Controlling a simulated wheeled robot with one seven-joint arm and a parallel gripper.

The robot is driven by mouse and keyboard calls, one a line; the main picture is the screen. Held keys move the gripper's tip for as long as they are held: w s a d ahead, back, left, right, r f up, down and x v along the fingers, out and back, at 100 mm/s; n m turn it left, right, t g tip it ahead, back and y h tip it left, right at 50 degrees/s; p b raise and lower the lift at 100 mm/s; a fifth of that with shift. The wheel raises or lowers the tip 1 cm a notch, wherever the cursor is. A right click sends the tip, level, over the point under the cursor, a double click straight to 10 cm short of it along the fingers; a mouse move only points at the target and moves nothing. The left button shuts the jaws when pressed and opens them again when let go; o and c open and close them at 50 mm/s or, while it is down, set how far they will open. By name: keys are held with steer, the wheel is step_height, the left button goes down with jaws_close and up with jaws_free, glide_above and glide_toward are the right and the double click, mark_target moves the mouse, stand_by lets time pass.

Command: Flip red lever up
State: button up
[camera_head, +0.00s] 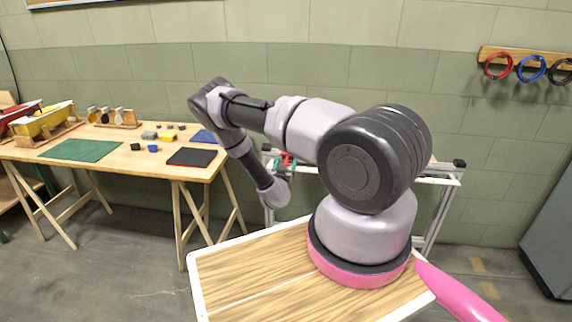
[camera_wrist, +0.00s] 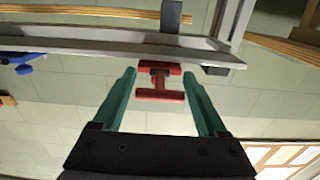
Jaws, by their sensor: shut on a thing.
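The red lever (camera_wrist: 160,95) shows in the wrist view as a T-shaped red piece with a crossbar, mounted at the edge of a grey metal frame (camera_wrist: 110,46). A bit of its red (camera_head: 286,158) also shows in the head view, beyond my arm. In the head view the gripper is mostly hidden behind my arm, and the lever's tilt is hard to tell.
A wooden table (camera_head: 60,151) stands at the left with a green mat (camera_head: 83,150), a black-and-red pad (camera_head: 192,157) and several small blocks. Red, blue and black rings hang from a wall rack (camera_head: 520,55) at the right. A grey cabinet (camera_head: 550,235) stands at the far right.

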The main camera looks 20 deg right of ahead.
mark_target(286, 160)
steer(key=shift+r+g, duration=0.15)
steer(key=shift+g, duration=0.15)
steer(key=r+g+y, duration=0.1)
steer(key=g+y, duration=0.1)
steer(key=g, duration=0.1)
steer(key=shift+w+r, duration=0.1)
steer(key=shift+r, duration=0.25)
steer(key=g, duration=0.1)
steer(key=r+g+y, duration=0.1)
steer(key=g+y, duration=0.1)
steer(key=shift+w+d+r, duration=0.2)
steer(key=shift+w+d, duration=0.05)
steer(key=g, duration=0.1)
steer(key=g+y, duration=0.1)
steer(key=r+g+y, duration=0.1)
steer(key=shift+w+d, duration=0.25)
steer(key=shift+w, duration=0.15)
steer(key=shift+w+d+r+g+y, duration=0.1)
steer(key=shift+w+g+y, duration=0.1)
steer(key=shift+g+y, duration=0.3)
steer(key=shift+w+d+r+g+y, duration=0.15)
steer(key=shift+g+y, duration=0.25)
steer(key=shift+g, duration=0.2)
steer(key=shift+f, duration=0.1)
steer(key=o, duration=1.3)
